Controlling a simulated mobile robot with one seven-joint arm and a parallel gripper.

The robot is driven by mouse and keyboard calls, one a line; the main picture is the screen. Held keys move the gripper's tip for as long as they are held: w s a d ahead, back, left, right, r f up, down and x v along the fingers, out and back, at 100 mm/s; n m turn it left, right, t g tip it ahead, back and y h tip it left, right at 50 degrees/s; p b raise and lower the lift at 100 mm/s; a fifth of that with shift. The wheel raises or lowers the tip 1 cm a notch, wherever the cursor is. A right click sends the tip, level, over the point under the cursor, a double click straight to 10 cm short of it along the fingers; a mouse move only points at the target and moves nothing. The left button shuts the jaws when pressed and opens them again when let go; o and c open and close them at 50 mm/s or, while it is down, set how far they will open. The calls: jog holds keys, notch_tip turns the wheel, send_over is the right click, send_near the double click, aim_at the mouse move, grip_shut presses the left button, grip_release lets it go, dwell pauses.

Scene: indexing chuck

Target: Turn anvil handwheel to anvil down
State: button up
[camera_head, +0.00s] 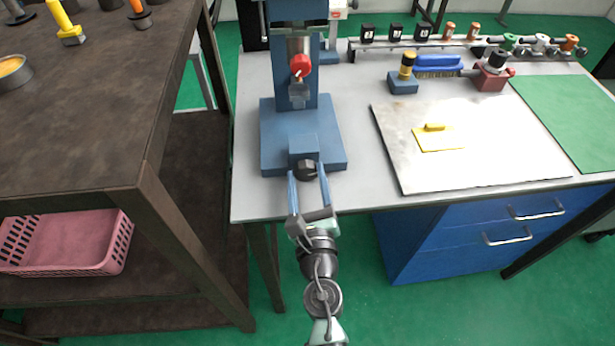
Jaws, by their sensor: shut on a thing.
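A blue bench machine (294,80) stands upright on the grey workbench. A small black handwheel (306,168), which I take for the anvil handwheel, sits on the front of the blue block (303,146) on the machine's base (328,133). My gripper (307,176) reaches up to it from the front, with one finger on each side, and is shut on it. The fingers partly cover the handwheel's sides. Any mark showing the anvil's position is too small to read.
A red knob (300,66) is on the machine's column above. A metal plate (500,150) with a yellow piece (440,138) lies to the right. A brown shelf unit (150,170) stands close on the left. The bench's front edge lies below my gripper's fingertips.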

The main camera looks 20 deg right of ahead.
jog(key=n, duration=0.7)
jog(key=shift+a, duration=0.1)
jog(key=n, duration=0.4)
jog(key=shift+f, duration=0.15)
jog(key=shift+n, duration=1.6)
jog(key=o, duration=1.4)
jog(key=shift+a, duration=0.1)
jog(key=shift+c, duration=0.2)
jog(key=shift+f, duration=0.1)
jog(key=shift+f, duration=0.15)
